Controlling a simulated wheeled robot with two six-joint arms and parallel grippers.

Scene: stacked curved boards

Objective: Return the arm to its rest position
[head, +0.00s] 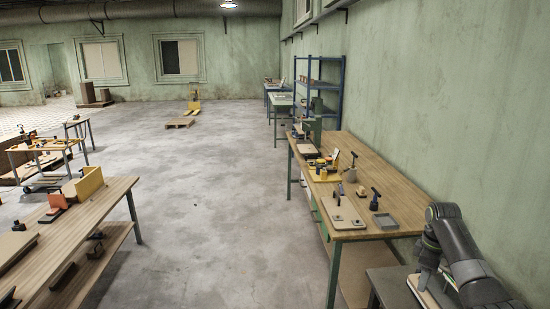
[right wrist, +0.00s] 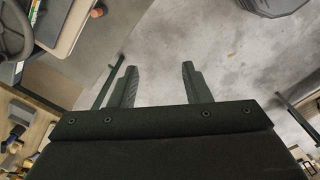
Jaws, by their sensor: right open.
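My right arm (head: 457,250) comes in at the lower right of the head view and bends down beside the wall. In the right wrist view my right gripper (right wrist: 158,76) is open, with its two fingers apart and only bare grey floor showing between them. Pale curved boards (head: 435,293) lie on a dark low table (head: 392,286) under my right arm, which hides part of them. A pale board with a dark edge (right wrist: 72,22) also shows at the upper left of the right wrist view, apart from the fingers. My left gripper is not in view.
A long wooden workbench (head: 375,180) with several tools runs along the right wall (head: 440,100), just beyond my right arm. Another wooden bench (head: 92,220) stands at the left. The concrete floor (head: 215,200) between them is clear.

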